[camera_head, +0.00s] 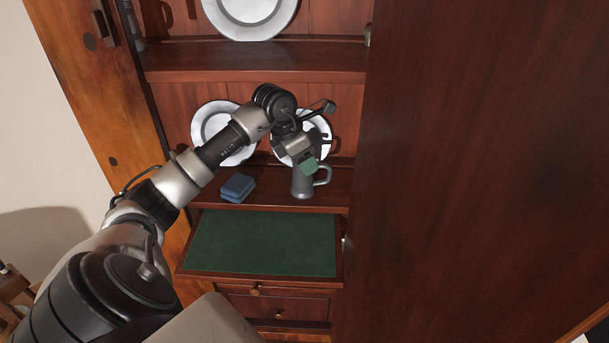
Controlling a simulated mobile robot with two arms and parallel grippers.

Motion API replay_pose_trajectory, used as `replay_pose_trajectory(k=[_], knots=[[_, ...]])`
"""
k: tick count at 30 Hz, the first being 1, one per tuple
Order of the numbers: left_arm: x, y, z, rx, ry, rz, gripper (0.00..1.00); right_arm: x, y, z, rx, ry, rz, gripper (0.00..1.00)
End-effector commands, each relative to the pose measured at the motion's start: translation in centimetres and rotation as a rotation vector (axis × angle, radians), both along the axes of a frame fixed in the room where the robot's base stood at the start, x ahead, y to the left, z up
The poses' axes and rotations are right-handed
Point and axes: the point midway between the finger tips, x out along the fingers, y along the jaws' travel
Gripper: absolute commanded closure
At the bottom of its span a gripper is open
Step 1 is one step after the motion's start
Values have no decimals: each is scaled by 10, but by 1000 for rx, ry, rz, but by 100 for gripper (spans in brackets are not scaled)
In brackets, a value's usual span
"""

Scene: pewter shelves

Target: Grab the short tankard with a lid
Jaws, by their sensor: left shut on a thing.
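The tankard (302,184) is a grey pewter mug with its handle (324,176) on the right. It stands upright on, or just above, the lower shelf of the wooden cabinet; I cannot tell if it touches. My left gripper (309,165) comes down over it from above, shut on its upper part. The gripper hides the rim and any lid. My right gripper is not in view.
Blue stacked blocks (237,187) lie on the same shelf (270,188) to the left. Pewter plates (207,122) lean behind. Below is a green-topped pull-out surface (262,243) with drawers (275,308) beneath. A large dark wooden panel (470,170) closes off the right side.

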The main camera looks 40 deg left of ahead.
Motion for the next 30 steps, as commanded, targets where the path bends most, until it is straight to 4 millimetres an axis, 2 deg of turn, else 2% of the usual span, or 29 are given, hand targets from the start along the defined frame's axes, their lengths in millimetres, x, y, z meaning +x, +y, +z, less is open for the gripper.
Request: replay_pose_trajectory(k=[1,4,13,19,23,27,30], knots=[[0,0,0,1,0,0,85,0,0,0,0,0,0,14],[0,0,1,1,-3,1,98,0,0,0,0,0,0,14],[0,1,4,1,-3,1,98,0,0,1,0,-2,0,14],[-1,1,18,4,-3,0,98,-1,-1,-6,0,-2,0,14],[-20,4,14,6,1,1,98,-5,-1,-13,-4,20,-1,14],[-44,6,13,6,3,2,98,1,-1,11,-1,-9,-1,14],[-59,6,13,8,3,-1,98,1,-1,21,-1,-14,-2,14]])
